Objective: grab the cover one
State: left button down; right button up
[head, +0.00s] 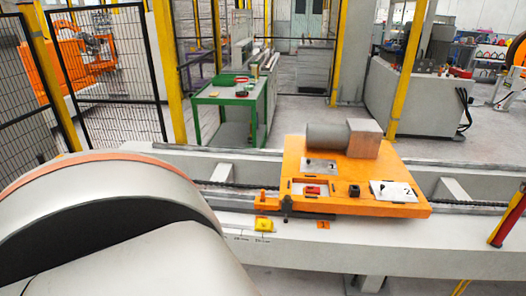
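A flat light plate with a small dark knob (321,166) lies on the orange carriage (418,209), in front of the grey motor-like block. It looks like cover one, but its marking is too small to read. A second light plate, marked 2 (394,191), lies at the carriage's front right and also has a dark knob. Near the front left is a pale rectangular area with a red part (312,190) in it. A small black block (353,191) stands between that area and plate 2. Neither of my grippers is in view.
The carriage sits on a long grey beam (460,236) with rails. A grey cylinder and box (363,138) stand at its back. A large grey rounded body with an orange rim fills the lower left. A green cart (231,99) stands behind, with fencing at the left.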

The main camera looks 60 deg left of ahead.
aim_at(327, 167)
jog(key=u, duration=1.35)
jog(key=i+u, duration=0.1)
jog(key=i+j, duration=0.05)
